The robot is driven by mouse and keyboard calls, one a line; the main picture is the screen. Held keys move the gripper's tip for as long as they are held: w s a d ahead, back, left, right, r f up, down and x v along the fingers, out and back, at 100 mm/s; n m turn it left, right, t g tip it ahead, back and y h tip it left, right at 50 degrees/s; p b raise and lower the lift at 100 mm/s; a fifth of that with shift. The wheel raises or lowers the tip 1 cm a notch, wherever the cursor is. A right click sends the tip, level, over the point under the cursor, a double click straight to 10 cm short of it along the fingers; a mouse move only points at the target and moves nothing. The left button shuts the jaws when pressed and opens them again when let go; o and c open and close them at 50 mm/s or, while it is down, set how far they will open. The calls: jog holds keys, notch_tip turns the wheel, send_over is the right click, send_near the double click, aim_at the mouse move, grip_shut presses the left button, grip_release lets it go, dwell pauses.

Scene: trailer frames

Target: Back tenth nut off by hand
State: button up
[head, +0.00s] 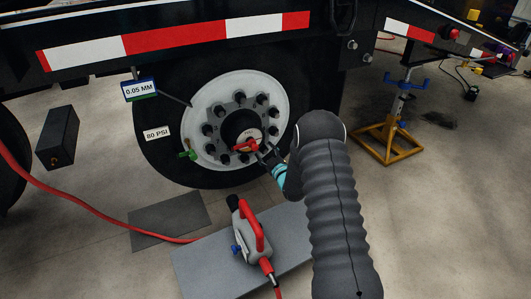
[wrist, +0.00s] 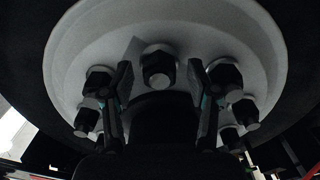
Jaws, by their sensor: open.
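The wheel (head: 190,92) has a light rim and a ring of dark lug nuts around a hub with a red-handled piece (head: 246,146) at its centre. My gripper (head: 266,152) is at the lower right of the hub, fingers towards the wheel. In the wrist view my gripper (wrist: 160,78) is open, and one nut (wrist: 158,66) shows between the two fingertips, apart from both. Other nuts (wrist: 98,80) and (wrist: 228,74) lie just outside the fingers, partly covered by them. I cannot tell which nut is the tenth. My arm hides the lower right of the wheel in the head view.
A red-handled power tool (head: 250,232) stands on a grey mat (head: 200,275) below the wheel. A yellow-based jack stand (head: 385,140) is at the right. A red hose (head: 90,215) crosses the floor. A gauge labelled 0.05 MM (head: 140,90) and an 80 PSI tag (head: 157,133) are at the wheel's left.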

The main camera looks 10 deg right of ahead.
jog(key=v, duration=1.1)
jog(key=shift+s, duration=0.35)
jog(key=shift+d, duration=0.15)
